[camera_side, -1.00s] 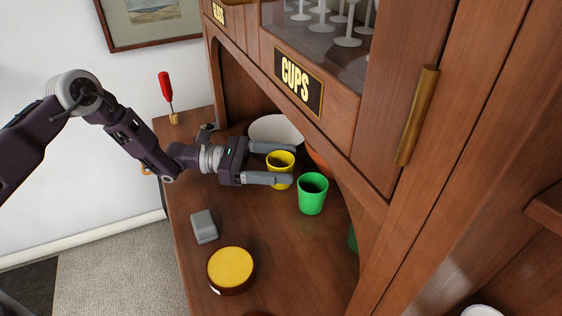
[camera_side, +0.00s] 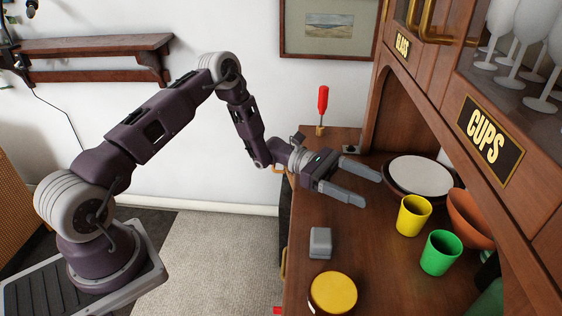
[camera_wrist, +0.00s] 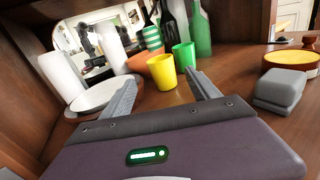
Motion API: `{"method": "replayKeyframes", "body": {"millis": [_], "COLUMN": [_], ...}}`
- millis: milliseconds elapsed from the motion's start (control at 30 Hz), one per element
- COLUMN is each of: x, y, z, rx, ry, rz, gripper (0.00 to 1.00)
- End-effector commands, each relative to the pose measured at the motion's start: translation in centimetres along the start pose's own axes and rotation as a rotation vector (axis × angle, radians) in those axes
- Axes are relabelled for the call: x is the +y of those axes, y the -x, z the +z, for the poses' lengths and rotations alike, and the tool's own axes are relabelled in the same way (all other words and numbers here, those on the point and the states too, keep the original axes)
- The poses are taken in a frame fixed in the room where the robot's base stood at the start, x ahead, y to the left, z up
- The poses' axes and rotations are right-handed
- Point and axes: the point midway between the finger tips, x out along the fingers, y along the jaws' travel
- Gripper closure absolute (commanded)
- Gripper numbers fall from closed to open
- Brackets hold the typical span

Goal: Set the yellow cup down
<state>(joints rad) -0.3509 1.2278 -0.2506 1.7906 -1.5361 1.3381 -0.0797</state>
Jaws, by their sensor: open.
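The yellow cup (camera_side: 412,216) stands upright on the wooden counter (camera_side: 345,225), just left of the green cup (camera_side: 440,252). My gripper (camera_side: 366,186) is open and empty, up and left of the yellow cup in the side view, with clear space between them. In the wrist view, the yellow cup (camera_wrist: 162,72) shows beyond and between my two open fingers (camera_wrist: 160,88), with the green cup (camera_wrist: 184,56) behind it to the right.
White plate (camera_side: 420,175) sits behind the cups, and an orange bowl (camera_side: 470,220) is right of the yellow cup. A grey box (camera_side: 320,242) and a yellow-topped round tin (camera_side: 333,292) are at the front left. A red-handled screwdriver (camera_side: 322,104) stands at the back.

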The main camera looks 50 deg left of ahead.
Motion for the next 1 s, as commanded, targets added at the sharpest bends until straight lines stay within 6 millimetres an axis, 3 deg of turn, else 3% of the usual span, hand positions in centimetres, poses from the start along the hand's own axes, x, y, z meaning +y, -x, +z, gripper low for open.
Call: {"method": "replayKeyframes", "body": {"millis": [67, 167, 267, 367, 500, 600, 700, 833, 1000], "x": [-0.1, -1.5, -5.5, -11.0, -18.7, -23.2, -26.3, -28.3, -29.0], "y": [-0.1, -0.7, -1.3, -0.6, 3.1, 7.3, 11.8, 16.2, 18.6], "z": [0.2, 2.7, 7.5, 11.9, 15.9, 17.6, 18.5, 19.0, 19.2], "rx": [0.003, 0.043, 0.154, 0.310, 0.572, 0.782, 0.991, 1.204, 1.328], "ry": [-0.006, -0.083, -0.270, -0.508, -0.872, -1.145, -1.395, -1.629, -1.752], "rz": [-0.006, -0.086, -0.271, -0.482, -0.747, -0.898, -1.004, -1.075, -1.103], "gripper": [0.30, 0.30, 0.30, 0.30, 0.30, 0.30, 0.30, 0.30, 0.30]}}
